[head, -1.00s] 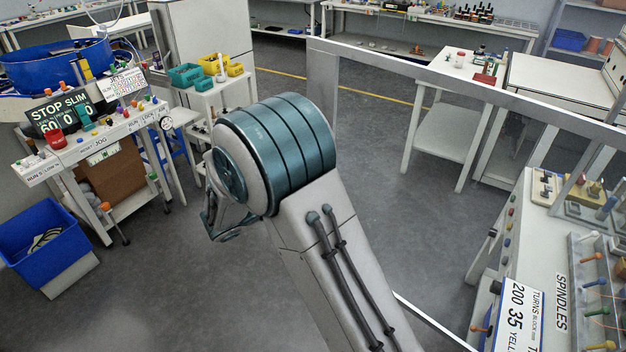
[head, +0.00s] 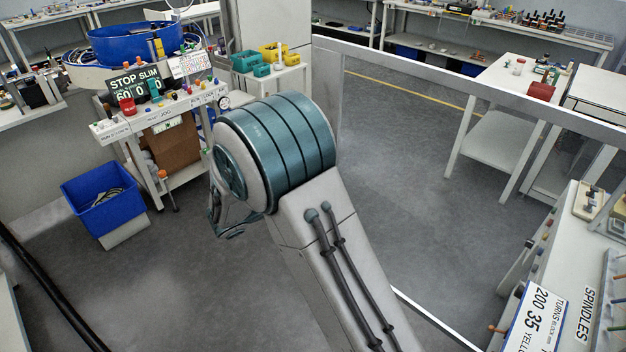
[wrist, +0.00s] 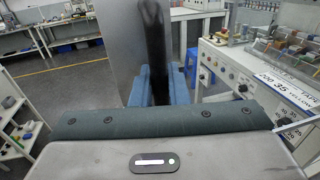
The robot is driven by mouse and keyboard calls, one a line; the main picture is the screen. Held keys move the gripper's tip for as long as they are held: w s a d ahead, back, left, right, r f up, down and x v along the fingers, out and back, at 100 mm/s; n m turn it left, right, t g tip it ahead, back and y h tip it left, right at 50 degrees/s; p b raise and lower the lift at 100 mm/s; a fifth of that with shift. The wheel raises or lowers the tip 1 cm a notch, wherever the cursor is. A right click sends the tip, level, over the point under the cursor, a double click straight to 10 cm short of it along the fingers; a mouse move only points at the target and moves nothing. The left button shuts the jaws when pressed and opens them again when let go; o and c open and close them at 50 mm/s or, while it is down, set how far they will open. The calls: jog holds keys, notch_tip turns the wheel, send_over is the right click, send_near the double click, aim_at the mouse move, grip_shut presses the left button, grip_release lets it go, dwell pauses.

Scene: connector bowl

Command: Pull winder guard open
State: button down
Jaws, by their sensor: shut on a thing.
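The winder guard (head: 470,88) is a large framed panel with a grey metal rim and a see-through middle. In the head view it stands right of my arm, its top rail running towards the right edge. A dark upright bar, seemingly its handle (wrist: 153,40), stands before a grey upright (wrist: 122,45) in the wrist view. My gripper (wrist: 158,88) is shut on this bar, with a blue finger on either side. In the head view my arm hides the grip and the lower part of the guard's near upright.
The bench with spindles (head: 575,270) stands at the right. At the left are a control station (head: 150,122) and a blue bin (head: 102,195). A dark pole (head: 45,285) crosses the lower left. A white table (head: 500,125) shows beyond the guard. The floor between is clear.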

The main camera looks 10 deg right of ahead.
jog(key=c, duration=1.5)
grip_release()
jog(key=shift+f, duration=0.1)
jog(key=b+v, duration=0.2)
jog(key=v, duration=1.2)
jog(key=shift+s+d+b, duration=0.1)
jog(key=shift+b, duration=0.3)
